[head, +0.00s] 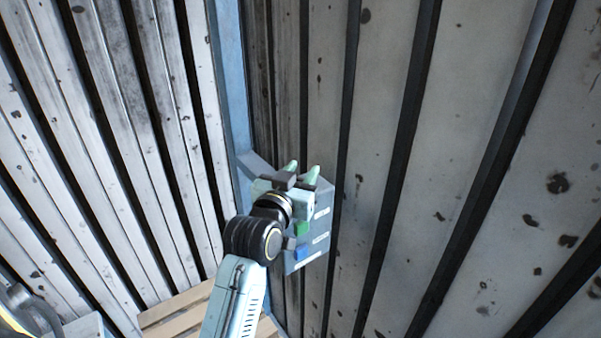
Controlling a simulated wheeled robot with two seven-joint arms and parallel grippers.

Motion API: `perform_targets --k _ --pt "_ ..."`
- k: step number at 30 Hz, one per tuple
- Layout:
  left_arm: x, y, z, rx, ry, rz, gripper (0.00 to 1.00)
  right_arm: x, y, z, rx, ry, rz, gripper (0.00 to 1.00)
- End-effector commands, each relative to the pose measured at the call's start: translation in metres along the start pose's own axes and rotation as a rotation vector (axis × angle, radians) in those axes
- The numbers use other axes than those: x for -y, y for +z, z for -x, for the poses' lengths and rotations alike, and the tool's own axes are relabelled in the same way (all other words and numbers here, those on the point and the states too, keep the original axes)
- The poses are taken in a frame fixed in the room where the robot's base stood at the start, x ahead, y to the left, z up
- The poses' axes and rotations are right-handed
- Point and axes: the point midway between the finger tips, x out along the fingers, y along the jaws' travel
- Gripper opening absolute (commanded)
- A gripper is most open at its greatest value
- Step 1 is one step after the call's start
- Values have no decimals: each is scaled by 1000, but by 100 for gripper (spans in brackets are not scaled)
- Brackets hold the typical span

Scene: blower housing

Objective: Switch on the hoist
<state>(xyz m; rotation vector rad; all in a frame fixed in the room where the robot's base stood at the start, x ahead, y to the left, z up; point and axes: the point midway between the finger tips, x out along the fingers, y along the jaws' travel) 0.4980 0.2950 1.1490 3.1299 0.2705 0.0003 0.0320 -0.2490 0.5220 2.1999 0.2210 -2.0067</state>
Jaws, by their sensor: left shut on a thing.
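A grey-blue control box (322,236) is mounted on the corrugated wall, right of centre. Its face has a green button (302,229), a blue button (303,252) and pale labels. My left gripper (301,172) is at the upper part of the box, with its pale green fingertips pointing up. It is shut on a small part there, which the fingers mostly hide. The wrist covers the left side of the box face. I cannot tell the switch's position. My right gripper is not in view.
Corrugated, stained metal walls stand to the left (120,130) and right (480,190). A blue post (232,90) runs up the corner beside the box. Wooden planks (180,308) lie low behind my arm. Dark and yellow equipment (25,308) shows at the lower left.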

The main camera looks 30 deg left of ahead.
Motion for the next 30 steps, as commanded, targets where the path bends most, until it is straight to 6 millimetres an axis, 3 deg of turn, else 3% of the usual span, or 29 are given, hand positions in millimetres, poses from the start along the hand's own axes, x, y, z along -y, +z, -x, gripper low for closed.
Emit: perform_targets --k 16,30 --pt "-3 0 0 4 247 -11 12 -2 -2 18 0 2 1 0" --pt "-7 3 0 3 489 -8 12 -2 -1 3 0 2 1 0"
